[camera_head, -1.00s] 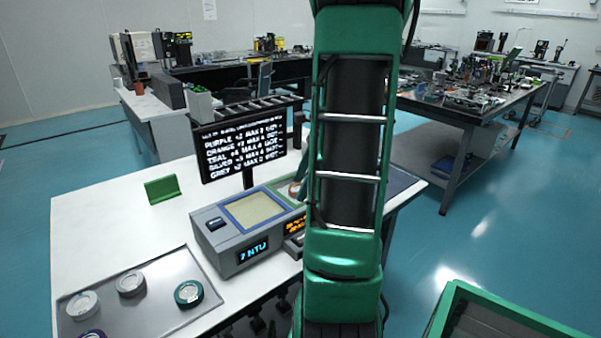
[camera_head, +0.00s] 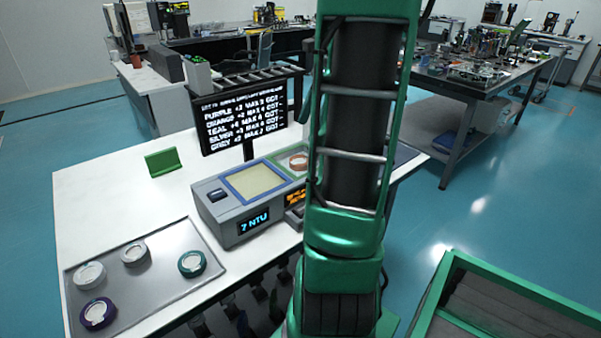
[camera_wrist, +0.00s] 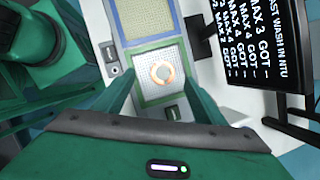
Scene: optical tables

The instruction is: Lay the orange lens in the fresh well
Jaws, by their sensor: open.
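The orange lens (camera_head: 298,162), a pale disc with an orange rim, lies inside the green-framed well (camera_head: 285,167) of the grey bench unit. The arm partly covers this well in the head view. In the wrist view the lens (camera_wrist: 162,73) lies flat near the middle of the green-framed well (camera_wrist: 145,98). A blue-framed well (camera_head: 253,183) beside it looks empty. My gripper (camera_wrist: 160,80) is open, with one finger on each side of the lens in the picture and nothing between them. I cannot tell its height above the lens. It is hidden behind the arm in the head view.
A tray (camera_head: 160,277) at front left holds several ringed lenses. A text screen (camera_head: 243,122) stands behind the unit, close to my gripper in the wrist view. A green block (camera_head: 163,162) sits on the white table (camera_head: 110,190). The unit's blue display (camera_head: 254,222) reads 7 NTU.

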